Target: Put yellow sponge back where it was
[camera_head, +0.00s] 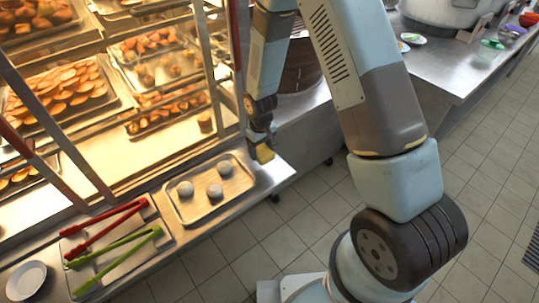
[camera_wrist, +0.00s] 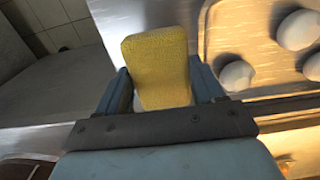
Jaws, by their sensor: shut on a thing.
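The yellow sponge (camera_wrist: 158,65) is between the two fingers of my gripper (camera_wrist: 160,88) in the wrist view. In the head view my gripper (camera_head: 262,140) points down at the right end of the metal counter, with the sponge (camera_head: 265,154) at its tips. My gripper is shut on the sponge. Bare counter (camera_head: 273,172) shows beside and below the sponge. Whether the sponge touches the counter cannot be told.
A tray (camera_head: 240,187) with several pale round buns lies just left of the sponge. Red and green tongs (camera_head: 110,255) lie on another tray further left. A glass food case (camera_head: 150,160) stands behind. The counter's front edge and corner are close.

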